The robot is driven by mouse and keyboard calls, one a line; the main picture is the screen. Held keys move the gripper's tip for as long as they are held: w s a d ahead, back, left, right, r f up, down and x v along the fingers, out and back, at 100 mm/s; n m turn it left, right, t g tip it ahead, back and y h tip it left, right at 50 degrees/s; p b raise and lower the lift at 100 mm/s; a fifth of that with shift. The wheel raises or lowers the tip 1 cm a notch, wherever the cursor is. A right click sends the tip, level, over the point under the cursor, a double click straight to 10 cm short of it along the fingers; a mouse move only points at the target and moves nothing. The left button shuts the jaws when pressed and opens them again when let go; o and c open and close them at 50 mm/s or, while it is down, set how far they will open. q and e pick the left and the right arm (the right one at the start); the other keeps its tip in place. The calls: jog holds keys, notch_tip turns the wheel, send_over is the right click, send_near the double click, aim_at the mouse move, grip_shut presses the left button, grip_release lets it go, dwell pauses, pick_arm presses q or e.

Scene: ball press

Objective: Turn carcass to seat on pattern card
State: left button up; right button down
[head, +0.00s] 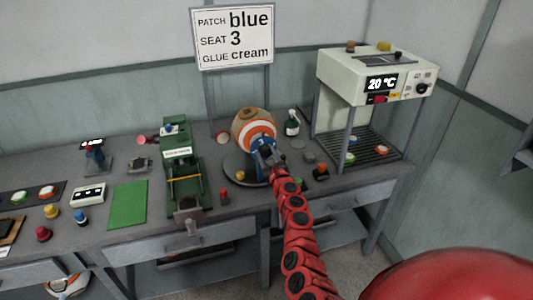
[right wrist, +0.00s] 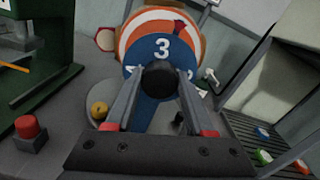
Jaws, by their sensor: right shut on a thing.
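The carcass (head: 252,126) is a ball with orange, white and tan bands, on a round grey stand (head: 236,168). It also shows in the right wrist view (right wrist: 135,28), with a blue area marked 3 (right wrist: 162,48) facing my wrist. The pattern card (head: 234,37) above the bench reads PATCH blue, SEAT 3, GLUE cream. My right gripper (head: 273,161) is in front of the ball, shut on a dark round knob (right wrist: 159,79) in front of the blue area. The knob hides part of the blue surface behind it. My left gripper is not in view.
A green press (head: 180,165) stands left of the ball. A white machine reading 20 °C (head: 375,75) stands right, over a slatted rack. A dark bottle (head: 291,124) is behind.

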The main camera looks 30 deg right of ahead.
jog(key=shift+r+m, duration=0.1)
jog(key=shift+m, duration=1.5)
jog(key=shift+c, duration=1.3)
grip_release()
jog(key=shift+p, duration=0.35)
jog(key=shift+s+p, duration=0.6)
jog(key=p+v, duration=0.2)
jog(key=v, duration=1.4)
jog(key=shift+a, duration=0.25)
